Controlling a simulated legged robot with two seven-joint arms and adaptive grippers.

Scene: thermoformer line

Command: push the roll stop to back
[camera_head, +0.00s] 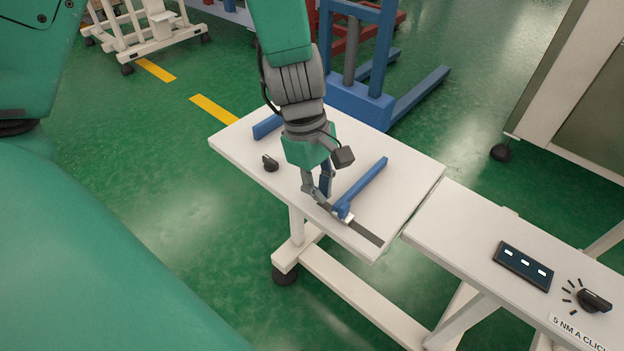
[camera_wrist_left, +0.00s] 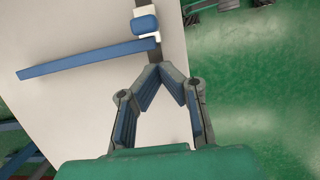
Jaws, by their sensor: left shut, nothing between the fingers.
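The roll stop appears to be the long blue bar (camera_head: 364,185) on the white table, with a pale slider and small blue block at its near end on a dark slot. My left gripper (camera_head: 326,202) points down, shut and empty, just left of that near end. In the left wrist view the bar (camera_wrist_left: 85,62) and the blue block (camera_wrist_left: 145,24) lie beyond my fingertips (camera_wrist_left: 164,70). Whether the fingers touch the slider, I cannot tell. My arm hides part of the table behind the gripper. My right gripper is not in view.
A second blue bar (camera_head: 267,126) and a black knob (camera_head: 270,163) are on the white table (camera_head: 235,145). The dark slot (camera_head: 365,232) runs toward the near edge. A neighbouring white table (camera_head: 450,220) carries a dark panel (camera_head: 523,266) and a dial (camera_head: 594,300).

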